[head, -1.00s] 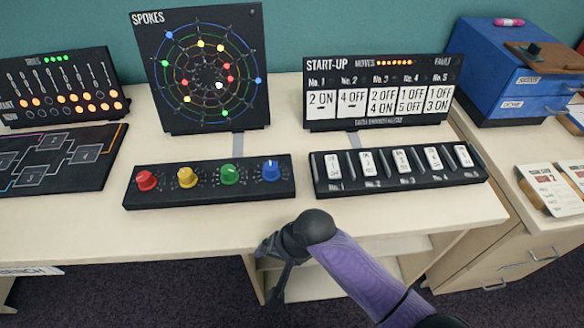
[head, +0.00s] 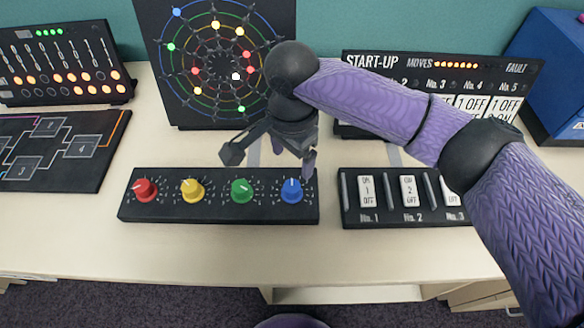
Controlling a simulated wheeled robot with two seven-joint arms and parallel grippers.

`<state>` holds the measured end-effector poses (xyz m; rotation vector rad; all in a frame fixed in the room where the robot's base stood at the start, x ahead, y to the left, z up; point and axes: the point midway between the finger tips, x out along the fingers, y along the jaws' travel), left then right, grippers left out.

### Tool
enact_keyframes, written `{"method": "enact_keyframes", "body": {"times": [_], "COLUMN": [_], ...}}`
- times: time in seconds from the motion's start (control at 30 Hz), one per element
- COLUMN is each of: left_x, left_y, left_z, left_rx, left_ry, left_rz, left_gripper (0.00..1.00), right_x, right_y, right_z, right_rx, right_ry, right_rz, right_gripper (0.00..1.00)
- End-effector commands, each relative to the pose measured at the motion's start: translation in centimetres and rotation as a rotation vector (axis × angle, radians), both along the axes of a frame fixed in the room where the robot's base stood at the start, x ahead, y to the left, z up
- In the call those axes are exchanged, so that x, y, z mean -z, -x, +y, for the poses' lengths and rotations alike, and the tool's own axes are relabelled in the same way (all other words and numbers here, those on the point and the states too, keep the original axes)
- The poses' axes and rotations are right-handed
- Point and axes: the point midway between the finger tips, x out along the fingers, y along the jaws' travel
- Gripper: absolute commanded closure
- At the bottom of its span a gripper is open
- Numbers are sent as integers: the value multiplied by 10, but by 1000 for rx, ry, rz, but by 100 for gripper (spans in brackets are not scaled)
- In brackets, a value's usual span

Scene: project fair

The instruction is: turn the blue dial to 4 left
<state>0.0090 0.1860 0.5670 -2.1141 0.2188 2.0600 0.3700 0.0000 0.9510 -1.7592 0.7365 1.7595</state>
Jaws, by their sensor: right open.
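The blue dial (head: 291,190) is the rightmost of the coloured knobs on a black dial box (head: 218,213) on the table. Its white pointer mark points roughly up, and numbers around it are too small to read. My right gripper (head: 268,163) is open and empty, above and behind the dial box, with one finger near the blue dial's upper right and the other further left. I cannot tell that it touches the dial. The Spokes board (head: 165,90) stands behind, with coloured lights on rings, partly covered by my right arm. My left gripper is not in view.
Red (head: 145,190), yellow (head: 192,190) and green (head: 241,190) dials sit left of the blue one. A switch box (head: 380,213) is close on the right, before the Start-up board (head: 372,62). The table's front strip (head: 190,252) is clear.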

Motion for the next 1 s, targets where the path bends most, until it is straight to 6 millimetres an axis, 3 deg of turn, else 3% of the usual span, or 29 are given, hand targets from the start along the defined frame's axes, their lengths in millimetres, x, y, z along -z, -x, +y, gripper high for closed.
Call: {"method": "enact_keyframes", "body": {"times": [0.1,0.3,0.43,0.7,1.0], "left_x": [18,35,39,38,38], "left_y": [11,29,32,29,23], "left_z": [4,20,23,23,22], "left_rx": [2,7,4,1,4], "left_ry": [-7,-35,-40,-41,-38], "left_rz": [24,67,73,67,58], "left_gripper": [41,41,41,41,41], "right_x": [36,77,88,87,87], "right_y": [1,1,1,0,1], "right_z": [0,0,0,0,0], "right_rx": [-1,-2,-2,-3,-3], "right_ry": [1,-2,-3,-4,-4], "right_rz": [6,4,1,-1,0], "right_gripper": [16,16,16,18,81]}}
